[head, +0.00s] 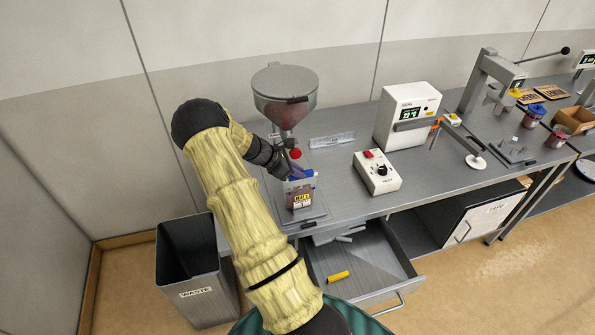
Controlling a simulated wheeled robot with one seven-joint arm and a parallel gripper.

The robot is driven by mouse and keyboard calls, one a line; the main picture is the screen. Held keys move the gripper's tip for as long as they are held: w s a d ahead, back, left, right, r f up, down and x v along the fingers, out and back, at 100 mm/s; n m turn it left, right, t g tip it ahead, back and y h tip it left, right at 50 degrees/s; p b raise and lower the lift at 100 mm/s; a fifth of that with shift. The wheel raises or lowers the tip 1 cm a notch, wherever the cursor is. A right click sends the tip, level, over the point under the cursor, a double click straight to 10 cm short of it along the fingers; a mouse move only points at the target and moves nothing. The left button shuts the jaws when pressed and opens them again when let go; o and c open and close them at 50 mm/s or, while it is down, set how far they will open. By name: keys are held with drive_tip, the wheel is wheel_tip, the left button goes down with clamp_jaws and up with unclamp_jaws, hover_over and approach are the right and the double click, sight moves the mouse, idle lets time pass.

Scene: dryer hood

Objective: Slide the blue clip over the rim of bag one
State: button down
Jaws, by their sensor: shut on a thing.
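The blue clip (304,175) shows at the bag's top edge. My gripper (290,172) reaches in from the upper left and is shut on the clip. The clip is at the rim, but at this size I cannot tell whether it straddles the rim or sits just above it. My fingertips are small and partly hidden.
A hopper (284,92) with a red knob (295,154) rises close behind my gripper. A control box (377,172) stands to the right. Below, an open drawer (360,262) holds a yellow clip-like piece (338,277). A waste bin (191,268) stands at left.

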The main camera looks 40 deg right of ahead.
drive_tip(key=c, duration=1.3)
unclamp_jaws()
drive_tip(key=b+v, duration=0.5)
drive_tip(key=v, duration=1.2)
drive_tip(key=shift+a+b, duration=0.15)
drive_tip(key=shift+b, duration=0.15)
drive_tip(key=shift+w+a, duration=0.1)
drive_tip(key=s+a+f+m+t+y, duration=0.1)
drive_tip(key=s+a+m+t+y, duration=0.1)
drive_tip(key=s+a+m, duration=0.2)
drive_tip(key=s+a+f+m+t+y+b, duration=0.1)
drive_tip(key=s+a+m+t+y, duration=0.1)
drive_tip(key=s+a, duration=0.5)
drive_tip(key=s+a+f+m+t+y+b, duration=0.1)
drive_tip(key=s+a+m, duration=0.5)
drive_tip(key=a, duration=0.9)
drive_tip(key=f+t+y, duration=0.1)
drive_tip(key=t+y, duration=0.1)
drive_tip(key=y, duration=0.1)
drive_tip(key=shift+s+a, duration=0.25)
drive_tip(key=shift+s, duration=0.1)
